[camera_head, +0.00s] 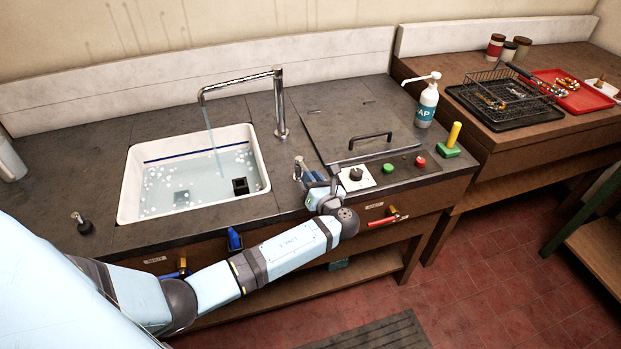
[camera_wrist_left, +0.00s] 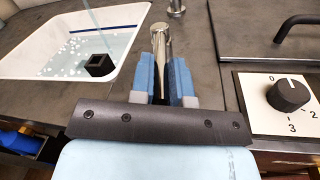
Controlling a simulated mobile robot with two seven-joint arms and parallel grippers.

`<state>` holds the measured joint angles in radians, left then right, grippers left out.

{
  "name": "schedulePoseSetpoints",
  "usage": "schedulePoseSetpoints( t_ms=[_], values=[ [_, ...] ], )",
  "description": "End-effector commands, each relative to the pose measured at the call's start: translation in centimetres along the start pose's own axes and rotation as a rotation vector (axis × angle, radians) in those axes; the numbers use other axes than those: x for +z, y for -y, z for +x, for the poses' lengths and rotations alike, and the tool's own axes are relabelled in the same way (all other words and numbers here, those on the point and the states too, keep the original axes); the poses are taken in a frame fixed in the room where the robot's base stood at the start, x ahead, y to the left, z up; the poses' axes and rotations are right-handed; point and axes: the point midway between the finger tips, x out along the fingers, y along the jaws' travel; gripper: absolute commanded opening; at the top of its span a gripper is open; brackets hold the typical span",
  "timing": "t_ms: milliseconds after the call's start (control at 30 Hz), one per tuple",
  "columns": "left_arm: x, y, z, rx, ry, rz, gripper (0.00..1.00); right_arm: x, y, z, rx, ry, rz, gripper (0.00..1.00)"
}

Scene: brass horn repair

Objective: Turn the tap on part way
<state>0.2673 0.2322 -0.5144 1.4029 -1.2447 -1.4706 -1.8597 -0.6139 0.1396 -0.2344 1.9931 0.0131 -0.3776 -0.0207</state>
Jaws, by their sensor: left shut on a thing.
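The chrome tap (camera_head: 280,105) rises from the worktop behind the sink, its long spout reaching over the white basin (camera_head: 127,185). A thin stream of water (camera_head: 214,145) falls from the spout into the water in the basin. My left gripper (camera_head: 310,178) is at the worktop right of the basin, shut on a metal lever (camera_head: 298,163). In the left wrist view the lever (camera_wrist_left: 160,42) stands between the blue fingers of the gripper (camera_wrist_left: 171,72). The fingers hide its lower part. My right gripper is not in view.
A dial (camera_head: 356,174) numbered from 0 sits just right of my left gripper, beside green and red buttons (camera_head: 420,162). A lidded panel with a black handle (camera_head: 370,137) lies behind them. A soap pump bottle (camera_head: 427,105) stands farther right. A black block (camera_head: 240,186) is in the basin.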

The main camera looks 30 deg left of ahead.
Motion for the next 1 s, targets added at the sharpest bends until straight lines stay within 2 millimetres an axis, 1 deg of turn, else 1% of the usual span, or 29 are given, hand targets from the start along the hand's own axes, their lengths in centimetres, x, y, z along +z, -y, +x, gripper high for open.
schedulePoseSetpoints(
  t_ms=[67, 100, 167, 200, 467, 567, 667, 1000],
  values=[
    [0.1, 0.0, 0.1, 0.001, 0.002, -0.002, 0.00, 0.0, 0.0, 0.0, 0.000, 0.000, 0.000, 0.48],
    [0.1, 0.0, 0.1, 0.000, 0.002, -0.002, 0.25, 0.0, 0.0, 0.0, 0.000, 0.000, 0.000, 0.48],
    [0.1, 0.0, 0.1, 0.000, 0.002, -0.002, 0.39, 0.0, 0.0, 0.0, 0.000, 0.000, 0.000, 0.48],
    [0.1, 0.0, 0.1, 0.000, 0.002, -0.002, 0.41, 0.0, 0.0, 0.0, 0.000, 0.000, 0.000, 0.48],
    [0.0, 0.0, -0.1, -0.001, 0.001, -0.001, 0.41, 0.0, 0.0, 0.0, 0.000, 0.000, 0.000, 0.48],
    [0.0, 0.0, -0.7, -0.002, 0.001, -0.001, 0.41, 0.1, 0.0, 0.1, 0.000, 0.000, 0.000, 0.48],
    [-0.1, 0.1, -2.1, -0.004, 0.000, -0.002, 0.41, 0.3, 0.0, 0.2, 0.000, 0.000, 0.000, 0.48],
    [-0.1, 0.1, -9.7, -0.003, -0.001, -0.002, 0.41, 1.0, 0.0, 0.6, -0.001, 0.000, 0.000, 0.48]
  ],
)
